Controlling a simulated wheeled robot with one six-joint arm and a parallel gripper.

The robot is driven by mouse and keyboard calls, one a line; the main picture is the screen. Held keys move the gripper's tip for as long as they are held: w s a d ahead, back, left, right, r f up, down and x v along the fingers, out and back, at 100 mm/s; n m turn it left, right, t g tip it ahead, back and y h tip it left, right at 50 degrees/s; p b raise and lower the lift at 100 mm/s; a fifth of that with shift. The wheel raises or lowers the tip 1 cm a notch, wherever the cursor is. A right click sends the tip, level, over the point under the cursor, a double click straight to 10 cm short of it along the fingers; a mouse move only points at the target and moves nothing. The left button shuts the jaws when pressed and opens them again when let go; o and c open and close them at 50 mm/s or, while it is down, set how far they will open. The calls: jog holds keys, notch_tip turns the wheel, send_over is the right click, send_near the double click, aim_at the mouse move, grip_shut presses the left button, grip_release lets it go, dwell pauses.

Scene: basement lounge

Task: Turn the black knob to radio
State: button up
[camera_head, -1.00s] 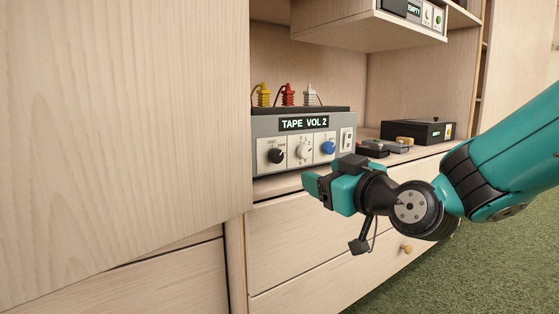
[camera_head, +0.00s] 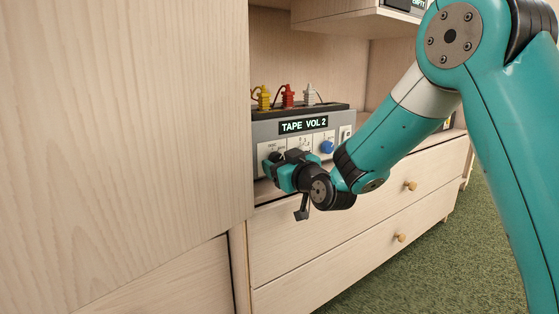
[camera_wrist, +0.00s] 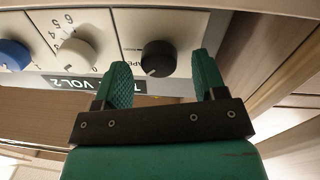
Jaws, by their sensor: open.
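The grey radio unit (camera_head: 262,130) stands in the cabinet niche, and its lit display (camera_head: 303,125) reads TAPE VOL 2. The black knob (camera_wrist: 158,58) shows in the wrist view, which is upside down. Its pale pointer mark is towards the TAPE label. My gripper (camera_wrist: 164,72) is open, its two green fingers on either side of the knob with gaps to both. In the head view my gripper (camera_head: 270,170) is in front of the unit's left end and mostly hides the black knob.
A white knob (camera_wrist: 76,54) and a blue knob (camera_wrist: 13,54) sit beside the black one. Yellow, red and white plugs (camera_head: 287,97) stand on top of the unit. A large wooden panel (camera_head: 120,130) is close on the left. Drawers (camera_head: 340,215) lie below.

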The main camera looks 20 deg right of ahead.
jog(key=shift+w+a, duration=0.15)
jog(key=shift+w, duration=0.35)
jog(key=c, duration=0.9)
jog(key=shift+r+m, duration=0.1)
jog(key=shift+m, duration=0.2)
jog(key=m+p, duration=0.2)
jog(key=m, duration=0.1)
jog(key=shift+p, duration=0.3)
jog(key=shift+m+g+p, duration=0.3)
jog(key=shift+m+p, duration=1.05)
jog(key=shift+m, duration=1.25)
